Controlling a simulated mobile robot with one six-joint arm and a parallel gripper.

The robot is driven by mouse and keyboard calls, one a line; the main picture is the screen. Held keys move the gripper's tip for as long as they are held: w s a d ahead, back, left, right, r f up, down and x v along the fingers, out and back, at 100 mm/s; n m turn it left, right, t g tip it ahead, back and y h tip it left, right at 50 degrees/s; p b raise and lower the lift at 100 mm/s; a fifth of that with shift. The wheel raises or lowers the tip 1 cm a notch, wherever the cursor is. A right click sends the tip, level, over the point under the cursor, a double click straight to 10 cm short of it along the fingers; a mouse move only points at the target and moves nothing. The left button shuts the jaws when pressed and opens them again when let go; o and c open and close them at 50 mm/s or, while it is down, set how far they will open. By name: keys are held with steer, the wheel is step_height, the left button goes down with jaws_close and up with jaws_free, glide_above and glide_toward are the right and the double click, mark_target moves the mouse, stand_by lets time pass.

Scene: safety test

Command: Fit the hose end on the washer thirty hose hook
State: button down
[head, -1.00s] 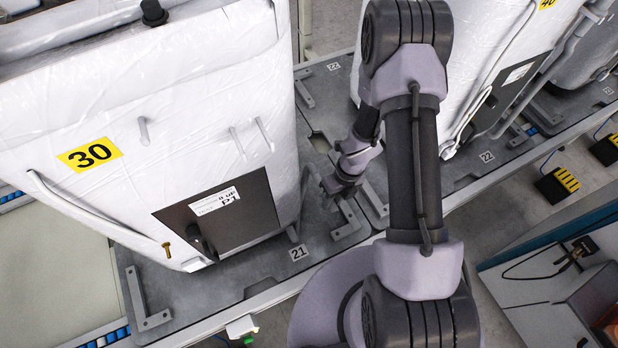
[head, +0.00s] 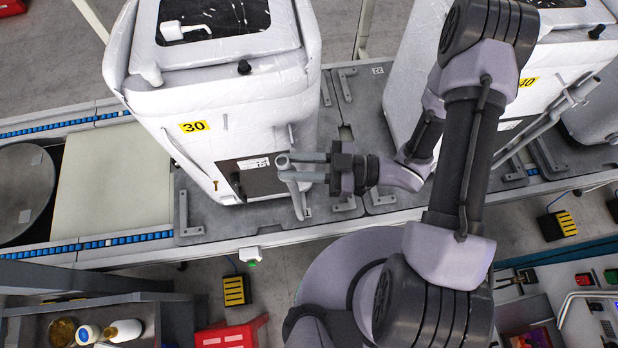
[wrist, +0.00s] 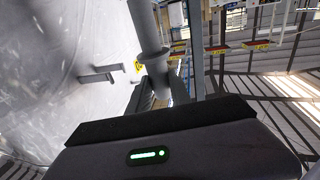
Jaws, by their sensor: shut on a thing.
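The washer marked 30 (head: 194,127) is white and film-wrapped, left of centre in the head view. My gripper (head: 300,168) is in front of its right side, shut on a grey hose end (head: 296,198). In the head view small pegs show on the washer front, one upper left (head: 225,122) and one to the right (head: 290,133). I cannot tell which is the hose hook.
Another white washer, marked 40 (head: 527,81), stands to the right. A dark panel (head: 262,182) is on washer 30's lower front. Washers stand on grey plates (head: 225,224) along a conveyor. A red bin (head: 232,334) and a cart (head: 160,318) are at the bottom.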

steer(key=shift+m+t+y, duration=0.3)
steer(key=shift+t+y, duration=0.1)
steer(key=shift+y, duration=0.1)
steer(key=r, duration=0.1)
steer(key=r+p, duration=0.1)
steer(key=r, duration=0.3)
steer(key=shift+s+d, duration=0.2)
steer(key=shift+d, duration=0.05)
steer(key=w, duration=0.3)
steer(key=w+a, duration=0.1)
steer(key=w, duration=0.2)
steer(key=w+a+f, duration=0.1)
steer(key=w, duration=0.2)
steer(key=shift+a+f+b, duration=0.1)
steer(key=shift+b, duration=0.3)
steer(key=shift+f+b, duration=0.3)
steer(key=shift+f, duration=0.05)
steer(key=shift+f+b, duration=0.3)
steer(key=c, duration=1.1)
jaws_free()
steer(key=shift+s+r, duration=0.1)
steer(key=shift+s, duration=0.05)
